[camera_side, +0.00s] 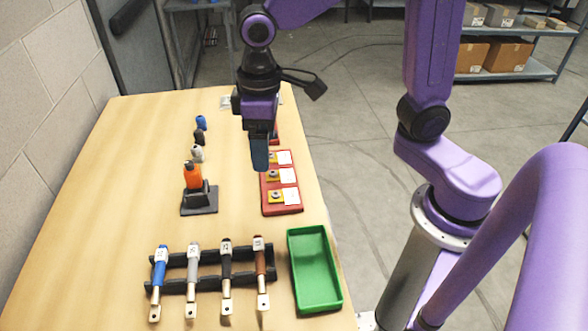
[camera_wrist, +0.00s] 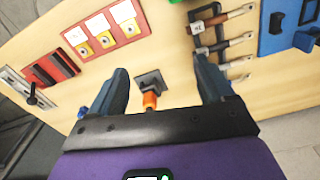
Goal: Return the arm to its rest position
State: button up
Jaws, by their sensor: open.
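My gripper (camera_side: 260,160) is above the table, beside the far end of the red board, with its fingers pointing down. In the wrist view my gripper (camera_wrist: 158,66) is open, its two dark fingers wide apart with nothing between their tips. An orange-handled tool (camera_side: 193,176) stands upright in a black stand (camera_side: 200,201), left of the gripper in the side view. In the wrist view the orange tool (camera_wrist: 150,99) shows beyond the fingers, apart from them. My gripper partly hides the far part of the red board in the side view.
The red board (camera_side: 284,210) carries yellow squares and white labels. A rack (camera_side: 208,268) holds several handled tools beside an empty green tray (camera_side: 314,268). Small blue (camera_side: 201,122), black (camera_side: 199,137) and white (camera_side: 197,153) pieces stand behind the orange tool. The table's left side is clear.

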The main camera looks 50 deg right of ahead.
jog(key=s+d+f+n, duration=0.1)
jog(key=s+d+n, duration=0.2)
jog(key=s+d, duration=0.2)
jog(key=s+d+f+n, duration=0.1)
jog(key=s+d, duration=0.4)
jog(key=s, duration=0.6)
jog(key=shift+s+d+f+n, duration=0.15)
jog(key=shift+s+d+n, duration=0.15)
jog(key=shift+n, duration=0.6)
